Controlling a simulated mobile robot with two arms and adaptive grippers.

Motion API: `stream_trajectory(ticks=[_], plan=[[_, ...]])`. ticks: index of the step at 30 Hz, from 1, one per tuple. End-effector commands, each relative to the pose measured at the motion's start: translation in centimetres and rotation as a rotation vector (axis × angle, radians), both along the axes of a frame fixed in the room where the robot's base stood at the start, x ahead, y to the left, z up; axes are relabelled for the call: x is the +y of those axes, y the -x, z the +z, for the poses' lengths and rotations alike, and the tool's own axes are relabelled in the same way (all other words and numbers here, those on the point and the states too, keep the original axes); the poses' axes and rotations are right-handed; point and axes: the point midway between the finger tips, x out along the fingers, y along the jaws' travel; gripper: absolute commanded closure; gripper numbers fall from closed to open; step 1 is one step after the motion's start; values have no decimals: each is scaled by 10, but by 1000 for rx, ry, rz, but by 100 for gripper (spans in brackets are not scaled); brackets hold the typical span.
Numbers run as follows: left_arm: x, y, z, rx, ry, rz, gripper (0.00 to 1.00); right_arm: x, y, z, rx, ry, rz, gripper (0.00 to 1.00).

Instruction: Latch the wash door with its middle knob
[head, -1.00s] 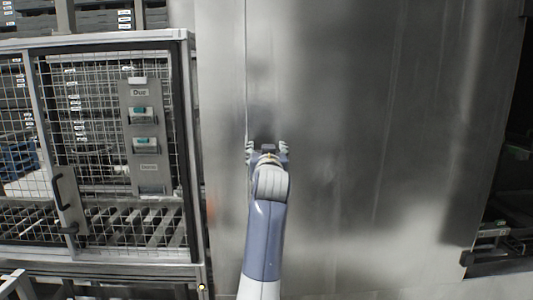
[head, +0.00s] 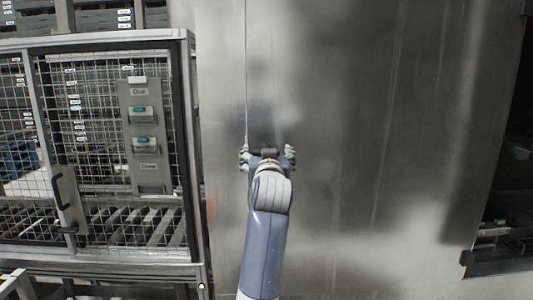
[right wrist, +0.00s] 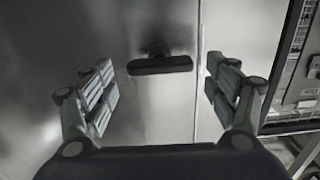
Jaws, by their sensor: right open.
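The wash door (head: 350,130) is a large, plain metal panel filling the middle and right of the head view, with a vertical seam at its left. In the right wrist view a dark bar-shaped knob (right wrist: 160,65) stands on the metal, its bar lying roughly level, beside the seam. My right gripper (head: 267,153) is open in front of the door, near the seam. In the right wrist view its fingers are spread to both sides of the knob, apart from it. In the head view the gripper largely hides the knob. My left gripper is not in view.
A wire-mesh cage (head: 105,150) with a metal frame and a dark handle stands to the left of the door. A control panel (head: 145,135) with labels hangs on it. Dark openings and machinery (head: 492,240) show at the right edge.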

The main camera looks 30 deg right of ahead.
Motion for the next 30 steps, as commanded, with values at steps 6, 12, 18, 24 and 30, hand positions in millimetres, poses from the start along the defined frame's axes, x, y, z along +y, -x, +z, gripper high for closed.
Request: stream_trajectory(ticks=[6,12,18,24,30], plan=[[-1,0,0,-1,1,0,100,15,23,-1,1,-1,0,20],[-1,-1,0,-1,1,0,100,19,31,0,0,0,1,20],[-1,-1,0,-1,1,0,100,19,31,0,1,-1,1,20],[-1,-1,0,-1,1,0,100,19,31,0,1,-1,1,20],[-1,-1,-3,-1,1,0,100,23,23,-14,19,7,13,20]])
